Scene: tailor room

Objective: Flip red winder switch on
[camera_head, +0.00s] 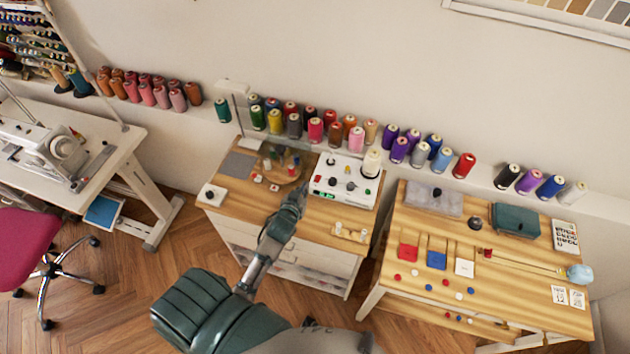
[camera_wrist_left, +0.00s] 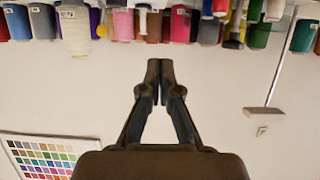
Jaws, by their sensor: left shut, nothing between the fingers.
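The white winder box (camera_head: 345,181) stands on the middle wooden cabinet, with dark knobs on its top and a cream thread cone (camera_head: 372,162) at its right. A small green light (camera_head: 316,194) shows at its front left edge. The red switch is too small to make out surely, and its position cannot be told. My left gripper (camera_head: 302,188) is shut and empty, just left of the box; whether it touches the box cannot be told. In the left wrist view its fingers (camera_wrist_left: 160,70) are together before the wall. My right gripper is not in view.
Several thread spools (camera_head: 316,130) line the ledge behind. A wooden tray with small bottles (camera_head: 284,165) sits left of the box. A small wooden stand (camera_head: 350,233) is in front. The right table (camera_head: 500,300) holds colored squares, buttons and a green case (camera_head: 516,220).

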